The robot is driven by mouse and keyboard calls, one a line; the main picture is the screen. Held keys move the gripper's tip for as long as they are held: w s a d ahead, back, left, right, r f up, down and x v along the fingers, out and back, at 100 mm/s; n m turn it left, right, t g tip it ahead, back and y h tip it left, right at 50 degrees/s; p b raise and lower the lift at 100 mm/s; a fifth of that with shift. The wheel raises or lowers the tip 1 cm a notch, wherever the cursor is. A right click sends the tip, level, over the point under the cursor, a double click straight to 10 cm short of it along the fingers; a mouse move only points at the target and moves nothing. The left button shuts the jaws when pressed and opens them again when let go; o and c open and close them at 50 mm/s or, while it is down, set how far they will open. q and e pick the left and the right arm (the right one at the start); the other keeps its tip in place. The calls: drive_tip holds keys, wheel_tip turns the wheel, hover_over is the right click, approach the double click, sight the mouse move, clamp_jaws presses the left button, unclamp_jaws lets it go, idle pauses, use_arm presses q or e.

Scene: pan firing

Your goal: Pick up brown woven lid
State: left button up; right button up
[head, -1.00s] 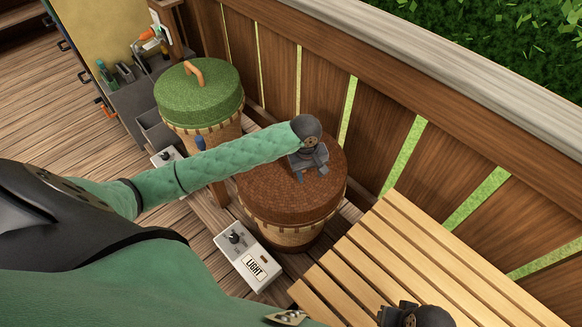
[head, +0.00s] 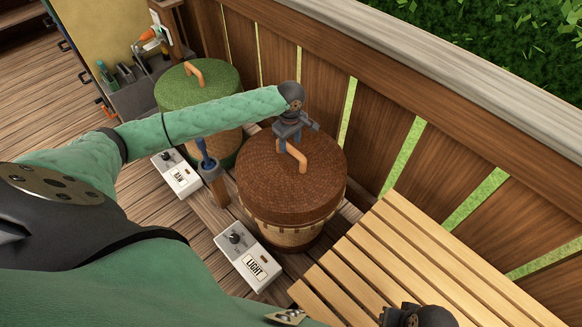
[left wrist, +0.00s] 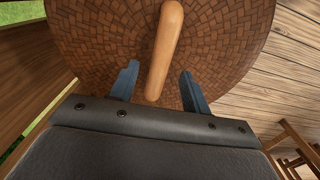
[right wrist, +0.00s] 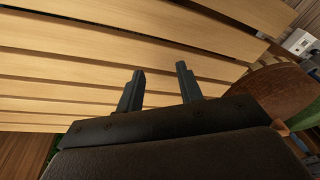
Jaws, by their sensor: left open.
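The brown woven lid (head: 275,180) sits on a round basket, with a tan wooden arched handle (head: 293,157) on top. My left gripper (head: 287,138) is above the lid, at the handle's far end. In the left wrist view the open left gripper (left wrist: 158,78) has one finger on each side of the handle (left wrist: 165,45), over the woven lid (left wrist: 90,35). The handle looks apart from both fingers; whether it is at fingertip depth I cannot tell. My right gripper (right wrist: 160,72) is open and empty by the wooden slats.
A green lid (head: 180,92) on another basket stands behind left, partly hidden by my left arm. Control boxes marked LIGHT (head: 248,255) and RAW (head: 177,173) stand in front. A slatted bench (head: 430,250) is at right, a wooden fence (head: 375,120) behind.

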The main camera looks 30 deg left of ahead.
sight(291, 147)
use_arm(q)
drive_tip(key=shift+d+f+p, duration=0.15)
drive_tip(key=shift+f+p, duration=0.15)
drive_tip(key=shift+f, duration=1.8)
clamp_jaws()
